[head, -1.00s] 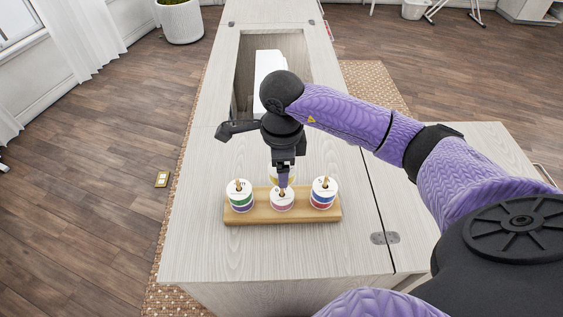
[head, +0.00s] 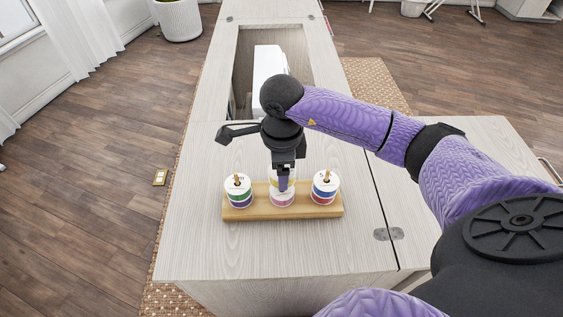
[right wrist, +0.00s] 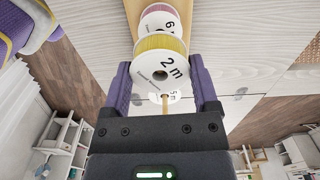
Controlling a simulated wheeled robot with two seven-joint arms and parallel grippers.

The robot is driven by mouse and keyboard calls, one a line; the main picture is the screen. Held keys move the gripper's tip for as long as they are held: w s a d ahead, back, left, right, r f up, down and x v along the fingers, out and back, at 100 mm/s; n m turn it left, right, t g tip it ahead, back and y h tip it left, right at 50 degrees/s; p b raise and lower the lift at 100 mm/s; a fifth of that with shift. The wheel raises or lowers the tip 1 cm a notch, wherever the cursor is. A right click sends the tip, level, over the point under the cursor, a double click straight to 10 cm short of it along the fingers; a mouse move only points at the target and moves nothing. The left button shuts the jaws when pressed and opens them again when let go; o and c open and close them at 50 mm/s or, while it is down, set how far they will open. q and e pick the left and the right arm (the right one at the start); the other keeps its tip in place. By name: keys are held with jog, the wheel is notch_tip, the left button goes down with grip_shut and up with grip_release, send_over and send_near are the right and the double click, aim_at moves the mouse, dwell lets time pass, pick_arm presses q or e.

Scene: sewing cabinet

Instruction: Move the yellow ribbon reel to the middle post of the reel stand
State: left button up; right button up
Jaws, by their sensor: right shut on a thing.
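The yellow ribbon reel (right wrist: 160,62), with a white "2 m" face, sits between the fingers of my right gripper (head: 283,187) in both views. The gripper is shut on it, above the middle of the wooden reel stand (head: 245,213). A pink-purple reel (head: 282,200) sits at the stand's middle, just below the held reel; its "6 m" face also shows in the right wrist view (right wrist: 160,18). The middle post is hidden by the gripper and reel. I cannot tell whether it has entered the yellow reel's hole. My left gripper is out of view.
A green-purple reel (head: 238,191) is on the stand's left post and a red-blue reel (head: 325,188) on its right post, close on either side. The cabinet top is clear in front. Behind is an opening with a white machine (head: 267,65).

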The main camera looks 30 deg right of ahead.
jog(key=o, duration=1.1)
notch_tip(320, 180, up, 4)
jog(key=shift+w+p, duration=0.1)
jog(key=shift+p, duration=0.6)
pick_arm(q)
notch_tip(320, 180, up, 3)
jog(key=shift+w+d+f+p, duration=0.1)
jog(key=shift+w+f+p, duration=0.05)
jog(key=shift+p, duration=0.5)
pick_arm(e)
notch_tip(320, 180, up, 6)
jog(key=shift+f, duration=0.1)
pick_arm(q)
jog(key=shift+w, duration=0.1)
